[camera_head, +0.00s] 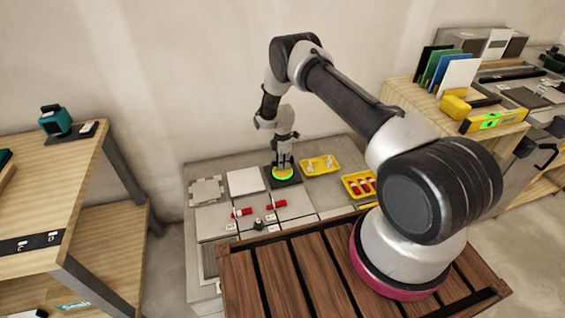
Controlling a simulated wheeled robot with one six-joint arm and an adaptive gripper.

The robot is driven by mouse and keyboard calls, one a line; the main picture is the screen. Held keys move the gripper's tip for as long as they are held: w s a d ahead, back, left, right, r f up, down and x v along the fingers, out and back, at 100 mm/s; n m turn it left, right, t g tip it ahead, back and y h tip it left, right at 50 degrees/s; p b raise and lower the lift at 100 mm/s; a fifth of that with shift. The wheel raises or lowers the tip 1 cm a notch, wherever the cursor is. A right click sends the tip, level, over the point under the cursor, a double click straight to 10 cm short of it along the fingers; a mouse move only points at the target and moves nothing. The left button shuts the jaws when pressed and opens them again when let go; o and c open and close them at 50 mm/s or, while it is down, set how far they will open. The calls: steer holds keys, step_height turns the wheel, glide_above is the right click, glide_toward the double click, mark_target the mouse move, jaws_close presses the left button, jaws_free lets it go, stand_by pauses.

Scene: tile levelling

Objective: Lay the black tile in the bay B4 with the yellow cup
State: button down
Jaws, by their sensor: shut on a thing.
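My gripper (284,163) points down over the work table and is shut on the yellow cup (283,173), which has a glowing green ring round it. The cup sits over the middle of the black tile (270,182), touching it or nearly so. The tile is at the back row of the grid of bays, right of a white tile (245,181). I cannot tell whether the tile is fully down or slightly raised. The bay labels are too small to read, so I cannot tell which one is B4.
Red-handled pieces (276,205) and a small dark knob (258,224) lie on the front tiles. Yellow trays (320,165) stand right of the black tile. A yellow level (494,121) lies on the right shelf. A wooden bench (60,190) stands at left.

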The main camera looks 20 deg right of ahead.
stand_by(0.3)
steer(key=c, duration=1.3)
jaws_free()
steer(key=shift+o, duration=0.2)
